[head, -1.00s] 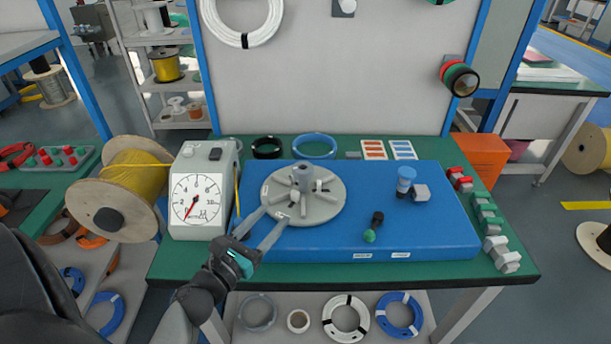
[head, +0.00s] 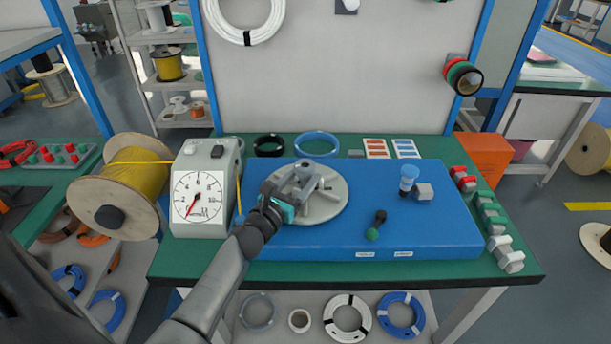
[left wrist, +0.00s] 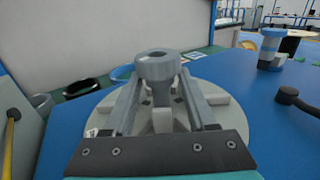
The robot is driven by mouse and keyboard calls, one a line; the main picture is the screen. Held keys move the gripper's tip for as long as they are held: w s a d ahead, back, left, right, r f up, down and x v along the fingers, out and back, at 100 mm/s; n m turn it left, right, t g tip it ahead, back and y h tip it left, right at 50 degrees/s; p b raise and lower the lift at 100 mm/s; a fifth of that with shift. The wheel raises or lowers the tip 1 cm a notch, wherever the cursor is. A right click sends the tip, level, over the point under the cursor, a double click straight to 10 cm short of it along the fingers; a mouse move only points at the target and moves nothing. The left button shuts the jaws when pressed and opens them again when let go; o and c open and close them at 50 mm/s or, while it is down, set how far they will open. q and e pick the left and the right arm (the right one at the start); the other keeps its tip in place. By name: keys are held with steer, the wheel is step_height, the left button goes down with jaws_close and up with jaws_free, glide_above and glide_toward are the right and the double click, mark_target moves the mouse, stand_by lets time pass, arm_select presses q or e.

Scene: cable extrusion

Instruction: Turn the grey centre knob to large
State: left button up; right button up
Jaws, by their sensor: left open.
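The grey centre knob (head: 304,170) stands upright in the middle of a round light-grey disc (head: 324,208) on the blue board. It also shows in the left wrist view (left wrist: 157,69), with a hole in its top. My left gripper (head: 301,182) is open, and its two long fingers reach over the disc. In the left wrist view the fingers lie one on each side of the knob, with the knob between them. I cannot tell whether either finger touches it. My right gripper is not in view.
A grey meter with a dial (head: 198,196) and a yellow cable spool (head: 137,185) stand left of the blue board (head: 440,230). A blue-topped post (head: 408,176) and a green-tipped black lever (head: 376,226) are right of the disc. The board's right part is mostly clear.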

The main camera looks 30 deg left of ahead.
arm_select(q)
steer(key=shift+w, duration=0.75)
jaws_close()
